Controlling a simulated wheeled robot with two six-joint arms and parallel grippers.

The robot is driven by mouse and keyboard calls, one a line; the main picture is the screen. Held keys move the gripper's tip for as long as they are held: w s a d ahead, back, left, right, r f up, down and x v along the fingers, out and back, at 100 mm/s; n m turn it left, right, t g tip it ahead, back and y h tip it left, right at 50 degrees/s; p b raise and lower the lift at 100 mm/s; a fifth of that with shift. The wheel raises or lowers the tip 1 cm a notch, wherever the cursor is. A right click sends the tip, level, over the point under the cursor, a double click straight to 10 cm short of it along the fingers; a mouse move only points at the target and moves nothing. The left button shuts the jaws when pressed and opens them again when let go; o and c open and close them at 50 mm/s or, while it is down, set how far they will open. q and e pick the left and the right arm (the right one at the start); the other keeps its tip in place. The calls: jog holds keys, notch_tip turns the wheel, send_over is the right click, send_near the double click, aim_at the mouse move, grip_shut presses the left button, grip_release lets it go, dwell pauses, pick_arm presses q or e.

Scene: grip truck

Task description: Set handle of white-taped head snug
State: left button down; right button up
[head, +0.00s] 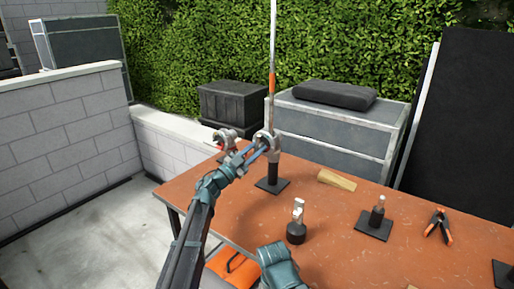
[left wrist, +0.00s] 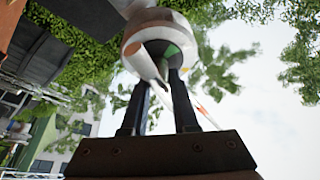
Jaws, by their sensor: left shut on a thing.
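A pale metal grip head (head: 267,141) sits on top of a short black post on a square base plate (head: 272,187) on the table. A long thin rod (head: 273,60) with an orange band rises from it. My left gripper (head: 257,152) reaches the head from the left and is shut at its near side. In the left wrist view the whitish rounded head (left wrist: 160,35) fills the top, and both dark fingers (left wrist: 160,95) close on a pale tapered handle (left wrist: 147,62) under it. Whether the handle is tight cannot be told. My right gripper is not in view.
Another head with red on it (head: 226,138) is left of the gripper. The rust-coloured table (head: 330,245) also holds a wooden wedge (head: 337,180), a small upright fitting (head: 297,215), a pin on a plate (head: 376,218) and an orange-tipped clamp (head: 437,226). Cases (head: 340,130) stand behind.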

pick_arm(q)
jog(key=shift+w+a+r+m, duration=0.1)
jog(key=shift+w+m, duration=0.05)
jog(key=shift+m, duration=0.65)
jog(key=shift+m+g, duration=0.3)
jog(key=shift+g, duration=0.1)
jog(key=c, duration=0.6)
grip_release()
jog(key=shift+c, duration=0.2)
jog(key=b+v, duration=0.4)
jog(key=v, duration=1)
jog(key=shift+f, duration=0.2)
jog(key=shift+r, duration=0.1)
jog(key=shift+c, duration=0.2)
